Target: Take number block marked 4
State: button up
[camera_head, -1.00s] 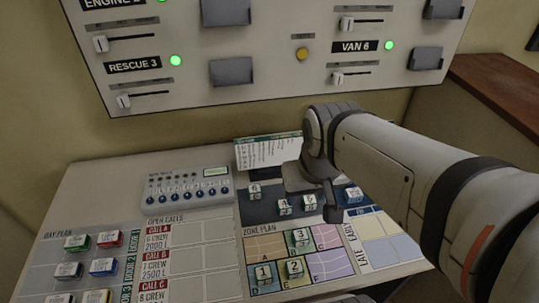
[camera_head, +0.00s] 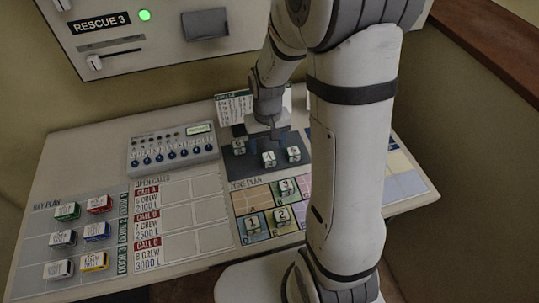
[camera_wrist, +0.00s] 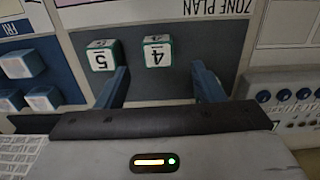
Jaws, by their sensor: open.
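The number block marked 4 (camera_head: 268,158) is a white cube with green edges, sitting on the dark tray area of the console. In the wrist view, block 4 (camera_wrist: 157,53) shows upside down, just beyond the fingertips and between their lines. My gripper (camera_wrist: 161,73) is open and empty, with two blue fingers. In the head view, my gripper (camera_head: 270,132) is just behind block 4. Block 5 (camera_head: 293,154) stands close to the right of it. In the wrist view, block 5 (camera_wrist: 102,55) is close to the left finger; I cannot tell if they touch.
Blocks 1 (camera_head: 252,223), 2 (camera_head: 282,215) and 3 (camera_head: 287,187) sit on the zone plan. My arm covers the right side.

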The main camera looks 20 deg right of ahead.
aim_at(269, 156)
jog(key=shift+s+d+f+p, duration=0.1)
jog(key=shift+f+p, duration=0.2)
jog(key=shift+f, duration=1.25)
jog(key=shift+s+f+p, duration=0.1)
jog(key=shift+f+p, duration=0.15)
jog(key=shift+f, duration=1.25)
jog(key=shift+c, duration=0.4)
jog(key=c, duration=1)
